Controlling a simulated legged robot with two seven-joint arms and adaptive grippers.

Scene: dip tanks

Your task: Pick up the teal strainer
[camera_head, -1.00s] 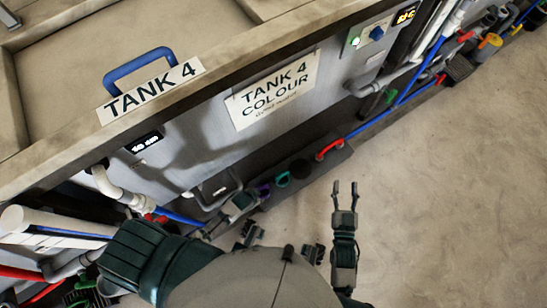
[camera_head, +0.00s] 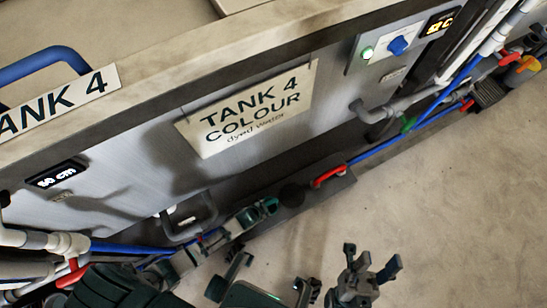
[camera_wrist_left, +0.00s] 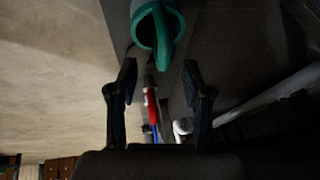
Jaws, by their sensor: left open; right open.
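The teal strainer (camera_wrist_left: 178,22) shows at the top of the left wrist view as a round teal rim with a teal part hanging toward me. In the head view a small teal patch of it (camera_head: 270,204) shows on the dark ledge by the tank's foot, mostly hidden by my left gripper (camera_head: 258,213). In the left wrist view my left gripper (camera_wrist_left: 159,75) is open and empty, the strainer just beyond and between its fingertips. My right gripper (camera_head: 371,259) is open and empty above the floor at lower right.
The tank wall with a "TANK 4 COLOUR" sign (camera_head: 253,108) rises behind the ledge. A dark round thing (camera_head: 291,195) and a red handle (camera_head: 328,176) are on the ledge to the right. The floor (camera_head: 450,200) at right is clear.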

